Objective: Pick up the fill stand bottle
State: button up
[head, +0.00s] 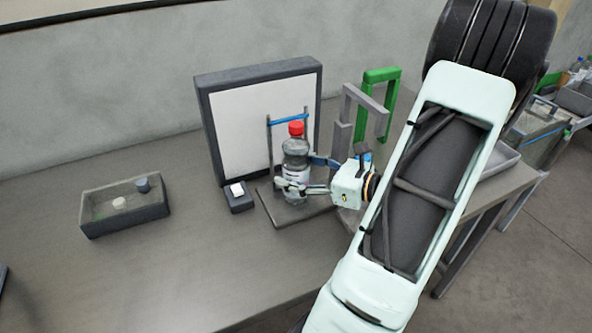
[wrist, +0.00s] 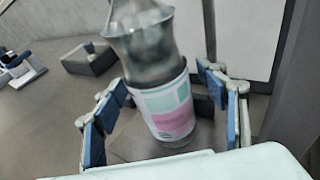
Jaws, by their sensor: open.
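The bottle (head: 296,155) is clear with a red cap and a label, and stands upright on the dark base of the fill stand (head: 271,206). In the wrist view the bottle (wrist: 165,90) shows a white label with green and pink blocks; its cap is out of frame. My gripper (head: 292,172) is open, with its fingers on either side of the bottle at label height. In the wrist view my gripper (wrist: 165,113) has one finger left and one right of the bottle, with visible gaps. The bottle's far side is hidden.
A white panel in a dark frame (head: 235,115) stands behind the bottle. A small box with a white button (head: 238,197) is left of the stand. Grey and green brackets (head: 383,75) stand at the right. A shallow tray (head: 125,217) lies at left, with clear table between.

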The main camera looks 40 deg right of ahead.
jog(key=shift+c, duration=0.4)
jog(key=c, duration=1.5)
jog(key=shift+c, duration=1)
jog(key=shift+r, duration=0.15)
